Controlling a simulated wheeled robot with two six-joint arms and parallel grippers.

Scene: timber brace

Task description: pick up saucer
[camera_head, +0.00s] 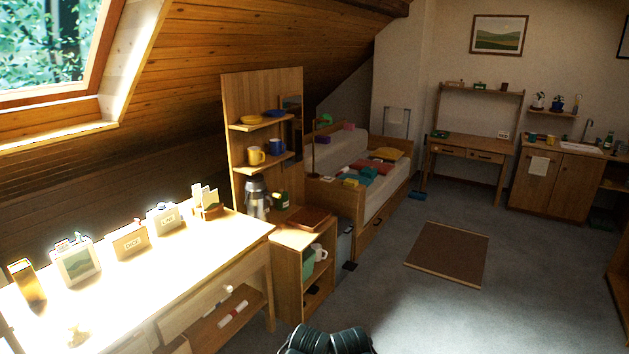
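A yellow, flat, round dish (252,119), which looks like a saucer, lies on the upper shelf of the wooden shelf unit (237,163). A blue flat dish (274,113) lies to its right on the same shelf. Both are small and far off, so I cannot be sure which is a saucer. Neither of my grippers can be made out. Only dark rounded parts of my own body show at the bottom edge.
Below the dishes, a yellow mug (256,156) and a blue mug (277,147) stand on the lower shelf. A steel flask (256,196) stands beneath. A sunlit desk (150,290) fills the left. Floor is open around the brown mat (448,254). A bed (350,185) stands behind.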

